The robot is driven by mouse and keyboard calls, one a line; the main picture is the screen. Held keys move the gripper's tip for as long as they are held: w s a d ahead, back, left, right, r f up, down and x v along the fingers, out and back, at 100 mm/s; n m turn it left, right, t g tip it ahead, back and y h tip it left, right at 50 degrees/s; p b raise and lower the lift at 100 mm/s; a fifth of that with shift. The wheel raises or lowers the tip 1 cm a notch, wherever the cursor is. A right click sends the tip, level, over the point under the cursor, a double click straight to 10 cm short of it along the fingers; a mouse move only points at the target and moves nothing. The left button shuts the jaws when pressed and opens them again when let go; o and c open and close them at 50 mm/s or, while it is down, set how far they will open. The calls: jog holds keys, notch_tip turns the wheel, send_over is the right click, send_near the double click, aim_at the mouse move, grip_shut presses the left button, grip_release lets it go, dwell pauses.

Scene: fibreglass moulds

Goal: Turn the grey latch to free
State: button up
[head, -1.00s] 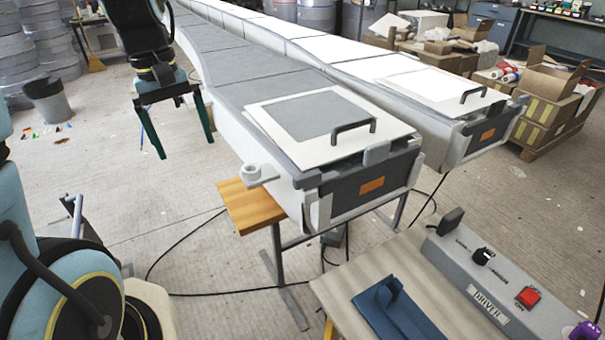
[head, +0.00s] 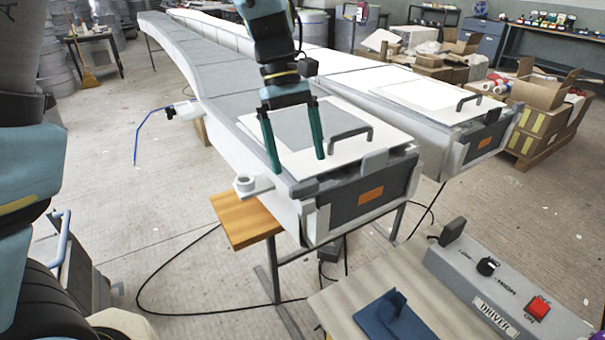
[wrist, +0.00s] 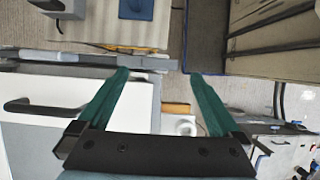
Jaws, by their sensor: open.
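A grey latch tab (head: 375,161) stands at the front edge of the white framed lid (head: 300,165) on the nearer long mould. A second grey piece (head: 304,188) sits at the mould's left front corner; I cannot tell for sure which one is the latch. My gripper (head: 299,164) is open and empty, pointing down over the lid's left front part, behind the corner piece and left of the latch tab. In the wrist view, a grey bar (wrist: 150,63) runs just beyond the open fingertips (wrist: 160,72). Contact cannot be seen.
A dark lid handle (head: 350,140) rises behind the latch tab. A white ring on a bracket (head: 245,184) juts from the mould's left side above a wooden shelf (head: 245,218). A driver box (head: 500,290) and a blue holder (head: 395,318) occupy the front right table.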

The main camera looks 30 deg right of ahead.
aim_at(304, 184)
jog(key=shift+x, duration=2.55)
grip_shut()
